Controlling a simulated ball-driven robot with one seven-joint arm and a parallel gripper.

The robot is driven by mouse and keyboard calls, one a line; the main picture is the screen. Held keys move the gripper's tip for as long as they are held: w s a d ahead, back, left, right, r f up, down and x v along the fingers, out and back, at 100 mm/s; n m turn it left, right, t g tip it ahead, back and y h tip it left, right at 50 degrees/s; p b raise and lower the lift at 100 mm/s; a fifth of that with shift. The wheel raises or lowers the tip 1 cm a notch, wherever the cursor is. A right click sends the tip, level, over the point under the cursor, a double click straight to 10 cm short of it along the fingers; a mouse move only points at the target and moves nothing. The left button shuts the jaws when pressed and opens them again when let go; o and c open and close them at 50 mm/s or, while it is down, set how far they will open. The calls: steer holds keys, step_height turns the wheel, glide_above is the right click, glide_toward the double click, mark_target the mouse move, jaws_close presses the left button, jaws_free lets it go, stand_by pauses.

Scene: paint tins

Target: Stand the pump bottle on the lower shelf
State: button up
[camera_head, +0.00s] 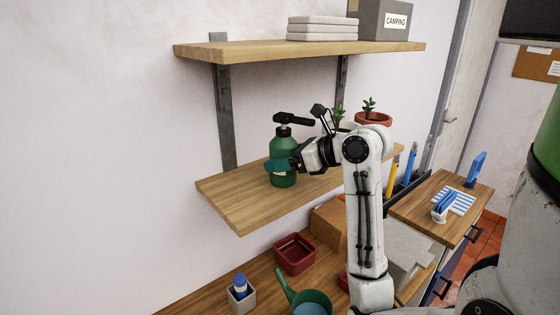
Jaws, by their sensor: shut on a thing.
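The pump bottle (284,148) is green with a black pump head and stands upright at the lower shelf (240,210), left of the shelf's middle. Its base appears to be on the wooden surface, though I cannot tell whether it touches. My gripper (284,165) comes in from the right and is shut around the bottle's body, with a teal finger across its front. The far finger is hidden behind the bottle.
Potted plants (372,118) stand on the lower shelf to the right, behind my arm. The upper shelf (255,50) holds folded cloths (322,28) and a grey camping box (383,20). Below are a red tray (294,253) and a green watering can (310,302). The lower shelf's left end is clear.

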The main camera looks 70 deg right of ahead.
stand_by(0.3)
steer(key=o, duration=1.5)
steer(key=shift+c, duration=0.2)
steer(key=v, duration=1.2)
